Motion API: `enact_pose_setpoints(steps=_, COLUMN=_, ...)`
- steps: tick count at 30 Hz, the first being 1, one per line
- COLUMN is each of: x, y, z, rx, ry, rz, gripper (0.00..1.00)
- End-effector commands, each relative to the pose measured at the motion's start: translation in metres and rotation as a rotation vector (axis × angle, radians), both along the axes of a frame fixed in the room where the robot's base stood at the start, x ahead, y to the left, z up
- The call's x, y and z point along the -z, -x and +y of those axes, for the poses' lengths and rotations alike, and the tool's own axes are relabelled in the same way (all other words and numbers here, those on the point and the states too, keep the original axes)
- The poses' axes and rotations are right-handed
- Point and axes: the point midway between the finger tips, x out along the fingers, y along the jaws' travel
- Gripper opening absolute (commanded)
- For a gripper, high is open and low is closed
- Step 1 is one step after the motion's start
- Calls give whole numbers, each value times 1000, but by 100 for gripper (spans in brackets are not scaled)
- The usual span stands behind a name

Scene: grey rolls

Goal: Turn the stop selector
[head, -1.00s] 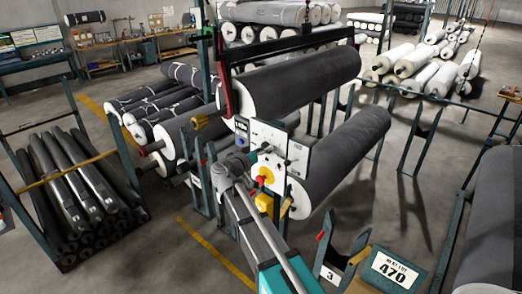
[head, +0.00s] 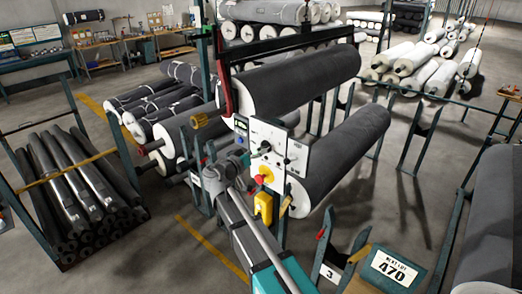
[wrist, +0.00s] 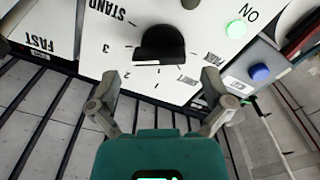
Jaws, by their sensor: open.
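A white control panel (head: 278,140) stands at the end of the upper dark roll. A black selector knob (head: 265,147) is on its face. In the wrist view the knob (wrist: 160,44) sits above and between my fingertips, with numbers and small labels around it, partly upside down. My gripper (head: 244,158) is open and empty, just left of the panel. In the wrist view my gripper (wrist: 158,77) has its two fingers spread wide, apart from the knob. I cannot tell which mark the knob points to.
A second black knob (head: 287,160) is on the panel. A lit green button (wrist: 236,29) and a blue button (wrist: 260,73) are close by. A red mushroom button (head: 258,180) and a yellow box (head: 263,205) are below. Dark rolls (head: 310,80) extend behind.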

Motion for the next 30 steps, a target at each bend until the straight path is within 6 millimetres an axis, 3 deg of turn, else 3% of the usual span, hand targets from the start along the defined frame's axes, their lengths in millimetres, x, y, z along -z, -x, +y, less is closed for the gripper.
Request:
enact_pose_setpoints(steps=15, x=0, y=59, z=46, rx=1, ry=-1, rz=1, gripper=100)
enact_pose_setpoints(steps=30, x=0, y=70, z=55, rx=2, ry=-1, rz=1, gripper=100)
